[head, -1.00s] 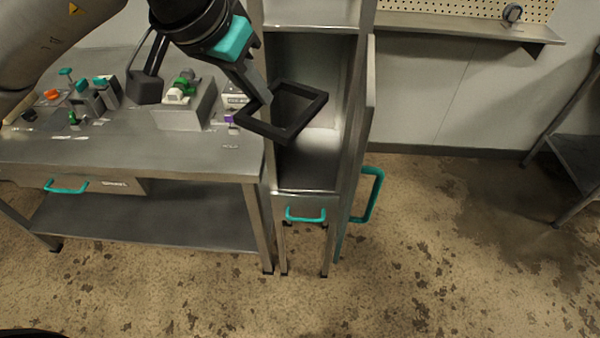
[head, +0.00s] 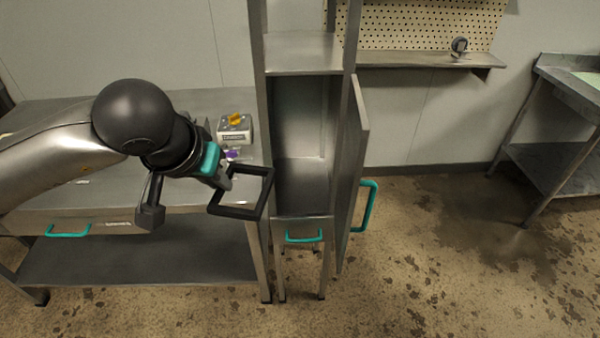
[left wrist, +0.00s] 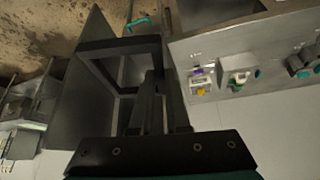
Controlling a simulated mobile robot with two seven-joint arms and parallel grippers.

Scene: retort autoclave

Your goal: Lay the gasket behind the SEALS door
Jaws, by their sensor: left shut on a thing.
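The gasket is a black square frame (head: 234,213). My left gripper (head: 224,180) is shut on one side of it and holds it in the air, in front of the cabinet's left edge and the bench corner. In the left wrist view the gasket (left wrist: 118,43) sticks out beyond the fingers (left wrist: 155,100). The tall steel cabinet (head: 262,60) has an open compartment (head: 300,115), whose visible part looks empty. Its door (head: 352,165) stands swung open to the right, with a teal handle (head: 369,205). I cannot read a SEALS label. My right gripper is out of view.
A steel bench (head: 130,270) stands left of the cabinet, with a small box with a yellow top (head: 235,128) on it. A drawer with a teal handle (head: 304,238) is below the compartment. A wall shelf (head: 420,60) and another table (head: 570,85) are at the right.

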